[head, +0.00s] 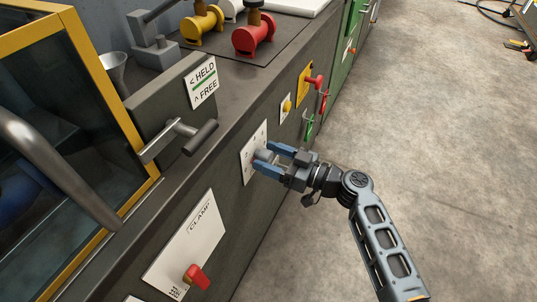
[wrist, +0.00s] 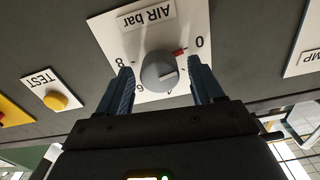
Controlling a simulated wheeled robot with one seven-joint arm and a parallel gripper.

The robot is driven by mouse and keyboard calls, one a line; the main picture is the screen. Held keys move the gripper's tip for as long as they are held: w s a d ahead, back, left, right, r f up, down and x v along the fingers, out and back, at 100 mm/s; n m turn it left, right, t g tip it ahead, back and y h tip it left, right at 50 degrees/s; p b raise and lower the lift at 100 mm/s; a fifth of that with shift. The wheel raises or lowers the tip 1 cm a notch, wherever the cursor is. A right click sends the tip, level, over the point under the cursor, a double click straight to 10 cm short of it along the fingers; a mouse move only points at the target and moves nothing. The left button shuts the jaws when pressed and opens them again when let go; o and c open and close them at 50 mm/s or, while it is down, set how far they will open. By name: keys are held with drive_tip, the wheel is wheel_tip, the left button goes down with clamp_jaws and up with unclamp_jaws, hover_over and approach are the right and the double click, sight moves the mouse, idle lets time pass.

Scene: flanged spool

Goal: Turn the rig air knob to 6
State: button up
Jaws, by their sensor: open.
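The air knob (wrist: 157,71) is a grey round knob on a white plate marked "AIR bar" (wrist: 147,17), which appears upside down in the wrist view. A red mark shows at the knob's edge near the 0, and a pale line shows on its face. The 8, 6 and part of the 4 are visible around it; the 2 is not seen. My gripper (wrist: 160,76) is open, with one blue finger on each side of the knob. Contact cannot be told. In the head view my gripper (head: 267,158) reaches the plate (head: 248,166) on the dark front panel.
A yellow TEST button (wrist: 56,100) sits beside the air plate. The CLAMP plate (head: 183,250) has a red handle (head: 197,276). A lever (head: 180,140) juts out above. Red and yellow spools (head: 253,35) stand on the bench top.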

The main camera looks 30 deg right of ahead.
drive_tip(key=shift+w+a, duration=0.2)
drive_tip(key=shift+w, duration=0.1)
drive_tip(key=shift+c, duration=0.5)
drive_tip(key=c, duration=0.9)
